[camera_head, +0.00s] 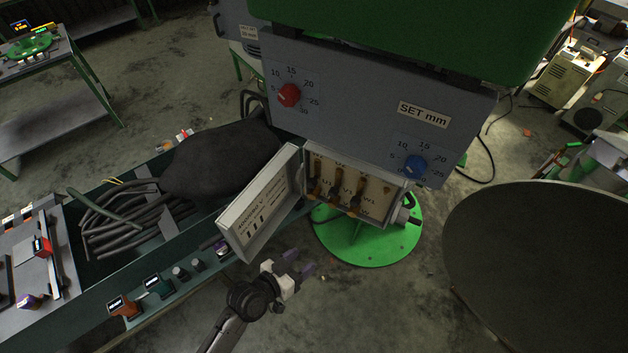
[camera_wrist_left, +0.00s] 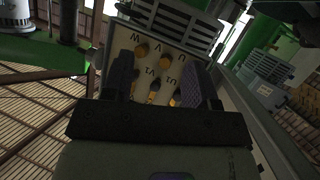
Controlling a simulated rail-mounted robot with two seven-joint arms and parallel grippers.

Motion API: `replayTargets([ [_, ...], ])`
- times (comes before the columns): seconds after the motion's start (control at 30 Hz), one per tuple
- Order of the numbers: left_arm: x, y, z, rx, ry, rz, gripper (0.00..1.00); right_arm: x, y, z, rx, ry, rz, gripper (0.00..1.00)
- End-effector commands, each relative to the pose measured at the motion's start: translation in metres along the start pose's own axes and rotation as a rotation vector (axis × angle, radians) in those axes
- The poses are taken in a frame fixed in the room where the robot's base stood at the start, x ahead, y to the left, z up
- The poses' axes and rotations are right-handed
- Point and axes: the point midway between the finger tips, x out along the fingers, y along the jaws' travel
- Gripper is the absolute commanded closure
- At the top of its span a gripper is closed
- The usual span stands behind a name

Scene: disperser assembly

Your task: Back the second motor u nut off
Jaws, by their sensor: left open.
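The motor's terminal box (camera_head: 402,187) is open below the grey panel in the head view. Brass-orange terminals with nuts stand in it in two rows, beside labels such as U1, V1 and W1. In the left wrist view the pale terminal board (camera_wrist_left: 128,40) shows several orange terminals, one beside the U1 label (camera_wrist_left: 173,99). Which nut is the second motor u nut, I cannot tell. My left gripper (camera_head: 297,272) is open and empty, below and left of the box, apart from it. Its fingers (camera_wrist_left: 157,88) frame the board in the wrist view. My right gripper is not in view.
The box's open lid (camera_head: 258,222) juts left, above my left gripper. A grey panel with a red knob (camera_head: 289,95) and a blue knob (camera_head: 415,166) hangs above. A green round base (camera_head: 378,244) stands below. A bench with a tray of cables (camera_head: 140,215) and tools lies left.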

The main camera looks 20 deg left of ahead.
Motion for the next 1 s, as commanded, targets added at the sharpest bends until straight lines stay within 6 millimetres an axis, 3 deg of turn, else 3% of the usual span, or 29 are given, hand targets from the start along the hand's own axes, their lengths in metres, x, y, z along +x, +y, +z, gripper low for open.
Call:
replayTargets([
  [0.03, 0.000, -0.004, -0.018, 0.002, 0.065, -0.027, 0.47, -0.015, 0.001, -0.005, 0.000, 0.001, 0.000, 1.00],
  [0.13, 0.001, -0.017, -0.032, 0.013, 0.191, -0.101, 0.47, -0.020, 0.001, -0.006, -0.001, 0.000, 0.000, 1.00],
  [0.3, -0.004, -0.037, -0.043, 0.033, 0.318, -0.219, 0.47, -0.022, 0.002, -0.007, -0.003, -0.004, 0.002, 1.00],
  [0.57, -0.003, -0.049, -0.050, 0.046, 0.373, -0.288, 0.47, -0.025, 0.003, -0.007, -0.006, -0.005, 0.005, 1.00],
  [1.0, 0.063, -0.069, -0.078, 0.047, 0.375, -0.288, 0.47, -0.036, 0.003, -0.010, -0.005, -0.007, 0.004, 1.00],
])
